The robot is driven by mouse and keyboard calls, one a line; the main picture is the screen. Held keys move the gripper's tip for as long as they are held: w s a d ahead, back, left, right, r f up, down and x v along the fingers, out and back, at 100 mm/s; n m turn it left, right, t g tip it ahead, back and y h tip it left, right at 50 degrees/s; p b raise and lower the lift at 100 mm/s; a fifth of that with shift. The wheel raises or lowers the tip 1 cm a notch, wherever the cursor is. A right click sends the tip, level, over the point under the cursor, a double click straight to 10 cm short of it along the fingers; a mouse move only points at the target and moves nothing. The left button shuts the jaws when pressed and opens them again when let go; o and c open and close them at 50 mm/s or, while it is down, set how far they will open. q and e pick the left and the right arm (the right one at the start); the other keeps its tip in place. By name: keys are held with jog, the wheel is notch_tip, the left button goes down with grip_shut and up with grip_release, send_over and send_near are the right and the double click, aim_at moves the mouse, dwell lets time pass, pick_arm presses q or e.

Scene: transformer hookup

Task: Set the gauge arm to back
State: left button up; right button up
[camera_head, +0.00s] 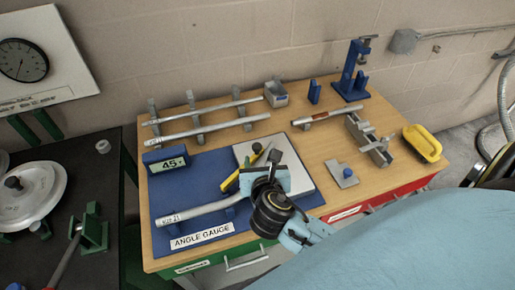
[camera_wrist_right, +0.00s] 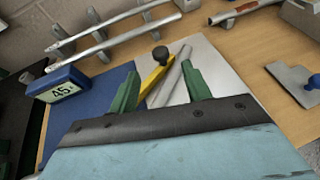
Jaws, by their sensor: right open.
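The angle gauge has a blue base (camera_head: 160,203) labelled ANGLE GAUGE and a pale plate (camera_head: 308,184). Its display (camera_head: 167,164) reads about 45; the display also shows in the right wrist view (camera_wrist_right: 62,91). A yellow arm (camera_wrist_right: 153,76) lies slanted over the plate beside a grey bar (camera_wrist_right: 170,84). A black knob (camera_wrist_right: 160,53) stands at the yellow arm's far end. My right gripper (camera_head: 262,167) is open above the gauge. In the wrist view its green fingers (camera_wrist_right: 160,86) stand either side of the yellow arm and grey bar; contact is unclear. My left gripper is out of view.
Long metal tubes (camera_head: 205,130) lie on supports at the back left. A blue press (camera_head: 353,75), a grey vise-like block (camera_head: 368,140) and a yellow tray (camera_head: 422,144) stand to the right. A small plate with a blue knob (camera_head: 342,174) lies right of the gauge.

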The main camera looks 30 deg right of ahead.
aim_at(257, 147)
jog(key=x, duration=0.8)
jog(key=shift+f+b, duration=0.1)
jog(key=shift+b, duration=0.25)
grip_shut()
